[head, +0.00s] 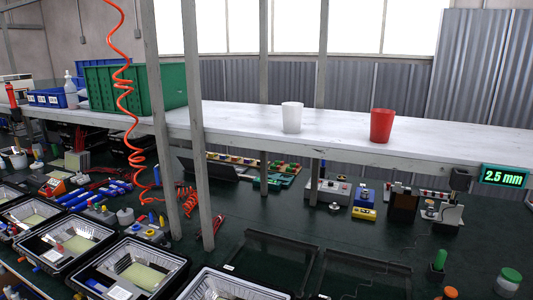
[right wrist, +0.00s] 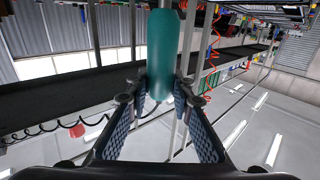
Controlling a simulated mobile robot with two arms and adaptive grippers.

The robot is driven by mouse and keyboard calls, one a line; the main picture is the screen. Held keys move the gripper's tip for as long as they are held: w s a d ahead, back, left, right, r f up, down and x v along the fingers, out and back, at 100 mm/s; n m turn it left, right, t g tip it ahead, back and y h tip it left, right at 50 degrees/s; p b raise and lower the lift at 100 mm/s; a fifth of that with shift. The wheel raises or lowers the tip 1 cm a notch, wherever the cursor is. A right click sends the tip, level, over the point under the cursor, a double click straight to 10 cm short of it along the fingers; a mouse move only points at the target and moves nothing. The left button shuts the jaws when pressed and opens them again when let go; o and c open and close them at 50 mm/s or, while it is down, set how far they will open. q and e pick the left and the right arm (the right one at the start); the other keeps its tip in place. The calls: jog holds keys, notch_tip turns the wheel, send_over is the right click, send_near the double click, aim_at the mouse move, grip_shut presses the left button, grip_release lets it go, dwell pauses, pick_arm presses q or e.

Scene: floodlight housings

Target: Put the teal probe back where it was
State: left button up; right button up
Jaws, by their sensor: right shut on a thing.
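The teal probe (right wrist: 163,52) is in the right wrist view, between the two fingers of my right gripper (right wrist: 156,92). The gripper is shut on it near its rounded end. A dark cable runs from that end and curves off to the left. The head view shows neither my grippers nor the held probe. In the head view a green-handled tool (head: 440,259) stands upright on the dark bench at the lower right; I cannot tell whether it is a holder or another probe.
A green display (head: 503,177) reading 2.5 mm hangs at the shelf edge. A white cup (head: 292,117) and a red cup (head: 382,125) stand on the white shelf (head: 240,115). Housings in black trays (head: 134,268) line the front. Metal posts (head: 197,130) and an orange coiled hose (head: 123,90) stand left.

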jog(key=s+d+r+m+h, duration=0.1)
jog(key=s+d+r+h, duration=0.1)
jog(key=s+d, duration=0.3)
jog(key=s+d+r+m+h, duration=0.2)
jog(key=s+d+r+h, duration=0.1)
jog(key=s, duration=0.5)
jog(key=shift+d+m+t+h, duration=0.3)
jog(key=shift+d+t, duration=0.1)
jog(key=shift+d, duration=0.5)
jog(key=shift+w, duration=0.15)
